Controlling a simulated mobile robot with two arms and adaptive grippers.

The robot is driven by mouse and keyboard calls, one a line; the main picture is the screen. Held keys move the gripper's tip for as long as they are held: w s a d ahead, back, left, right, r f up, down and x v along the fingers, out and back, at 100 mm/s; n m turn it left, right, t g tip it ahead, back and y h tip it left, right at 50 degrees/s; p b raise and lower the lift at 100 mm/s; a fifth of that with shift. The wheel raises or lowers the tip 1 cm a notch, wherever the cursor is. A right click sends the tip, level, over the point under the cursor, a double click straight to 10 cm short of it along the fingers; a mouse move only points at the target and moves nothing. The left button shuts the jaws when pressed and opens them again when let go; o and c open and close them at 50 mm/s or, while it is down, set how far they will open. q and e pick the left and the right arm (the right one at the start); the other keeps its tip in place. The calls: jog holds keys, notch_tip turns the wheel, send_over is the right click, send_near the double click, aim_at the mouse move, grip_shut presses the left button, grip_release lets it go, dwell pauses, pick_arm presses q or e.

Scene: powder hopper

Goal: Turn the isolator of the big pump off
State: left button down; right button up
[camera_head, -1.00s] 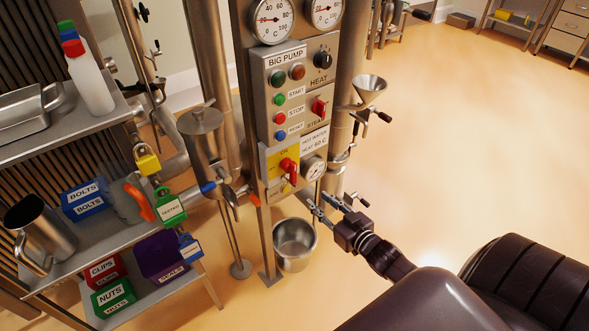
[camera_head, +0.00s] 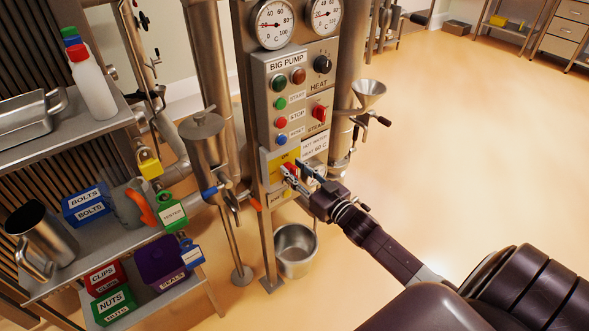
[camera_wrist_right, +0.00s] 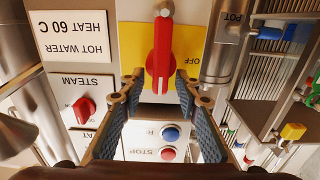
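The isolator is a red handle (camera_head: 289,168) on a yellow plate (camera_head: 268,163) low on the BIG PUMP panel. In the upside-down right wrist view the red handle (camera_wrist_right: 161,55) stands lengthwise in the picture, and OFF shows on the yellow plate (camera_wrist_right: 190,45) to its right. My right gripper (camera_head: 297,169) is at the handle. In the wrist view its two fingers (camera_wrist_right: 158,92) are spread, one on each side of the handle's near end, with gaps visible. In the head view the gripper partly hides the handle and the gauge beside it. My left gripper is not in view.
Above the isolator are a red STEAM knob (camera_head: 319,113), a black HEAT knob (camera_head: 322,64) and the START, STOP (camera_head: 280,123) and RESET buttons. A steel funnel (camera_head: 368,92) is at the right. A shelf with bins and padlocks is at the left. Floor at right is clear.

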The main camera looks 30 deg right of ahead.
jog(key=shift+w, duration=0.15)
jog(key=c, duration=0.7)
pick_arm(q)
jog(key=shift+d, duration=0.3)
pick_arm(e)
grip_shut()
jog(key=shift+f, duration=0.15)
